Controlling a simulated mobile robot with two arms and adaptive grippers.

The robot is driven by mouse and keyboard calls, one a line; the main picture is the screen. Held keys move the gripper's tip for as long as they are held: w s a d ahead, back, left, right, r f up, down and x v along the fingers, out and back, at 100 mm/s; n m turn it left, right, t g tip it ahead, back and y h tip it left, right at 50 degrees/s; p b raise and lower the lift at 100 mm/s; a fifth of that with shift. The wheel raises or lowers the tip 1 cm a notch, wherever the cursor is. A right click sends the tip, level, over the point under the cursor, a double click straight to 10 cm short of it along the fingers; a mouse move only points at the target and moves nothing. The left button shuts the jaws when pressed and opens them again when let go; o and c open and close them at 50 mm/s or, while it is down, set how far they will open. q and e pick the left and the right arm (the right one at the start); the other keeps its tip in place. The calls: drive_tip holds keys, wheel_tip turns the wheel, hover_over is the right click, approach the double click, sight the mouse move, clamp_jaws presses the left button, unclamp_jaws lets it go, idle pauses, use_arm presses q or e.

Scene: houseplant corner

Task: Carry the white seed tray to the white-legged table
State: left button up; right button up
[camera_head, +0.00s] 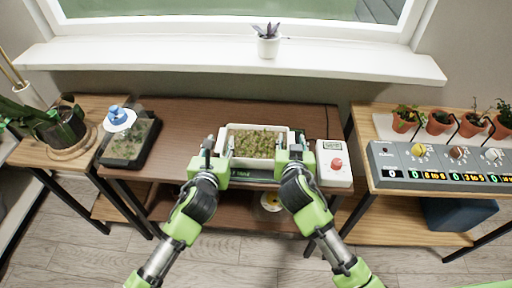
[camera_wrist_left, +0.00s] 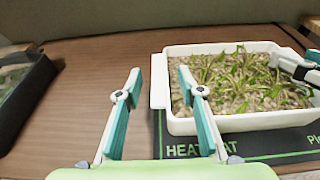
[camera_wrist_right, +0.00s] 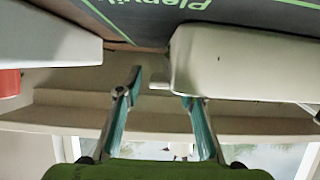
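The white seed tray (camera_head: 286,158), filled with small green seedlings, sits on a dark heat mat (camera_wrist_left: 220,148) on the brown table (camera_head: 180,117). My left gripper (camera_head: 214,152) is at the tray's left end. In the left wrist view the gripper (camera_wrist_left: 157,75) is open, one finger outside the end rim and one over the tray's inside. My right gripper (camera_head: 290,150) is at the tray's right end. In the right wrist view the gripper (camera_wrist_right: 160,85) is open, with one fingertip partly hidden by the tray (camera_wrist_right: 240,65). I cannot make out a white-legged table.
A white box with a red knob (camera_head: 335,164) stands close right of the tray. A dark tray with a blue-topped item (camera_head: 130,140) lies left. A grey control panel (camera_head: 440,167) and several potted plants stand on the right table. Bare tabletop lies left of the tray.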

use_arm(q)
clamp_jaws()
use_arm(e)
clamp_jaws()
use_arm(q)
drive_tip(key=shift+r, duration=0.1)
use_arm(e)
drive_tip(key=shift+r, duration=0.1)
